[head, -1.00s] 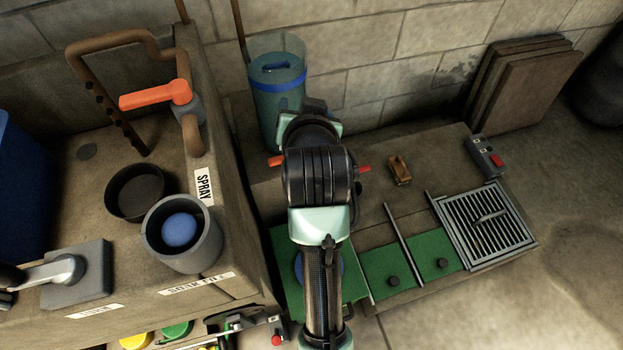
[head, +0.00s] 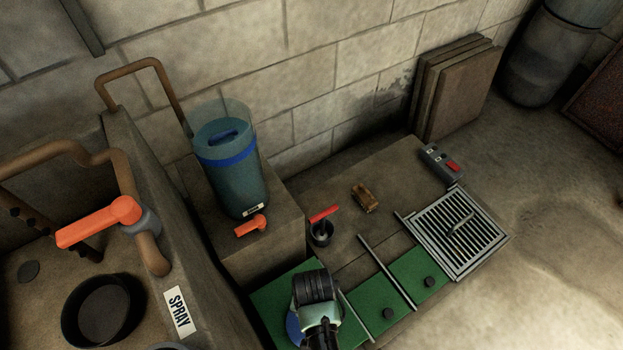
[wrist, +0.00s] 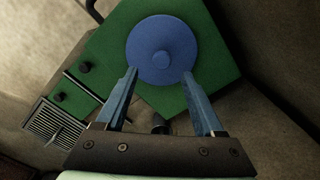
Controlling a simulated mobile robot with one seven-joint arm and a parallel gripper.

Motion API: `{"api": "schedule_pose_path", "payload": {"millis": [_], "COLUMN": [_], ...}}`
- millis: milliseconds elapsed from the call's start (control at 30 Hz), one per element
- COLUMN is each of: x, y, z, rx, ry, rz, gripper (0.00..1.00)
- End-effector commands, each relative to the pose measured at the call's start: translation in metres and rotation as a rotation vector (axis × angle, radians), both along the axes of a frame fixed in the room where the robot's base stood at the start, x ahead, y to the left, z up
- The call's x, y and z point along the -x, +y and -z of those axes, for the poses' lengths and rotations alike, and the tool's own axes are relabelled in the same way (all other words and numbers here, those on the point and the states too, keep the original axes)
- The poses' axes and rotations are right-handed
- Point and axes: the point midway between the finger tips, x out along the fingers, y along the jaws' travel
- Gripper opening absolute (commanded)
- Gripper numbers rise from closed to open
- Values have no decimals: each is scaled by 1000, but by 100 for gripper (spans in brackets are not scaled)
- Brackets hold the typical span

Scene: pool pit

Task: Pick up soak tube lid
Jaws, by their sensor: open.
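In the head view the lid (head: 293,326) shows only as a blue edge beside my arm, which hides the rest. My gripper (wrist: 160,74) is open and empty. Its two blue fingers point at the lid, with the tips over or near its lower edge on either side of the knob. I cannot tell the height gap between the tips and the lid.
A clear tank (head: 230,165) with blue liquid stands on a block behind the mat, with an orange handle (head: 252,226) below. A red-handled valve (head: 321,228), small green panels (head: 372,298) and a metal grate (head: 458,232) lie to the right. A concrete bench with a black ring (head: 103,310) stands left.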

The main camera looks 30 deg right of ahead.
Motion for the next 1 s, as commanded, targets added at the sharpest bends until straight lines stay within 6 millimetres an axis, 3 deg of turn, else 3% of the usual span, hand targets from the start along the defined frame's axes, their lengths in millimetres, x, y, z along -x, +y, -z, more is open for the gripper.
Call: {"api": "schedule_pose_path", "payload": {"millis": [400, 667, 1000], "x": [2, 2, 2], "y": [4, 4, 4], "z": [50, 51, 51], "rx": [0, 1, 1], "ry": [-1, -2, -2], "rz": [0, 0, 0], "gripper": [70, 70, 10]}}
